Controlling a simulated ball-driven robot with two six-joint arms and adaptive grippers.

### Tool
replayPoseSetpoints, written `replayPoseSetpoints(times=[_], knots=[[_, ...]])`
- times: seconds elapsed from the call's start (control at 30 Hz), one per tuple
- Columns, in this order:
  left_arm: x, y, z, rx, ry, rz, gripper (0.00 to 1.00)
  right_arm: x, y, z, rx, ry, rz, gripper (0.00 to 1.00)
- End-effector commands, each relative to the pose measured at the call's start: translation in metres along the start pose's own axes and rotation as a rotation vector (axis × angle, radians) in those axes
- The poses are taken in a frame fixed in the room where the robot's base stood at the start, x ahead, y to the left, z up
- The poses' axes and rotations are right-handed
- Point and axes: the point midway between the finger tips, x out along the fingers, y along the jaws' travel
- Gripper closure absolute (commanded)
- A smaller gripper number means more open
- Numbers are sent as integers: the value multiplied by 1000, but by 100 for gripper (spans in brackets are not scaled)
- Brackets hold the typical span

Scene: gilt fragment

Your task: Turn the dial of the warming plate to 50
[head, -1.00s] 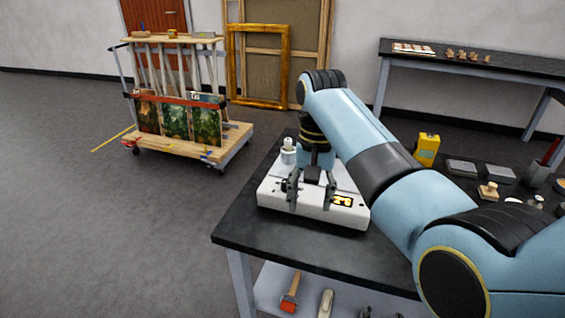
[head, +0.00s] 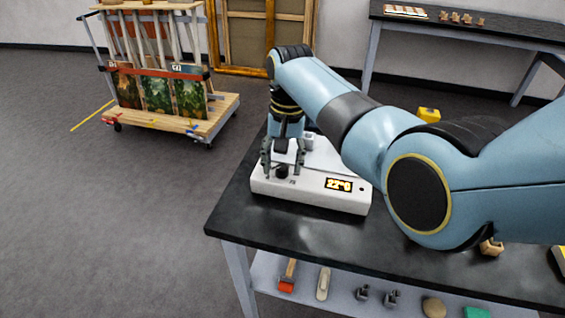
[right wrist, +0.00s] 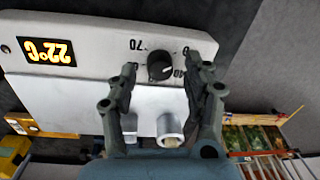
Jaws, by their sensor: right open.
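The warming plate (head: 315,196) is a white box on the dark worktable, with a lit display (head: 339,185) reading 22°C. Its black dial (head: 282,171) is on the front left; in the right wrist view the dial (right wrist: 160,66) has numbers around it, 70 among them, some hidden by the fingers. My right gripper (head: 282,172) is open, its fingers on either side of the dial and apart from it. In the right wrist view the gripper (right wrist: 163,75) frames the dial between its fingertips. My left gripper is out of view.
The dark worktable (head: 290,232) has bare room in front of the plate. A yellow object (head: 428,115) stands behind my right arm. A shelf below holds an orange-headed tool (head: 287,277) and others. A cart (head: 213,112) with paintings is at the back left.

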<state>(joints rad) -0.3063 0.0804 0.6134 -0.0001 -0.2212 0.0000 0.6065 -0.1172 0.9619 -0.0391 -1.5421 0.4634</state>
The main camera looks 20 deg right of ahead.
Motion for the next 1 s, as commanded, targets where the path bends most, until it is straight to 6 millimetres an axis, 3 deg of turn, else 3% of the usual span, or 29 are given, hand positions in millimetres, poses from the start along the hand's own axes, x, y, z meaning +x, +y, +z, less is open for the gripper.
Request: replayPoseSetpoints(times=[0.13, 0.37, 0.77, 1.0], knots=[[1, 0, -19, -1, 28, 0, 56, 8, 0, 0, 0, 1, 0, 50], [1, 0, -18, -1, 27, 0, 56, 8, 0, 0, 0, 1, 0, 50], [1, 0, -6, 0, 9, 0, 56, 8, 0, 0, 0, 1, 0, 100], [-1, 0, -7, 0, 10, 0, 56, 7, 0, 0, 16, 1, 0, 100]])
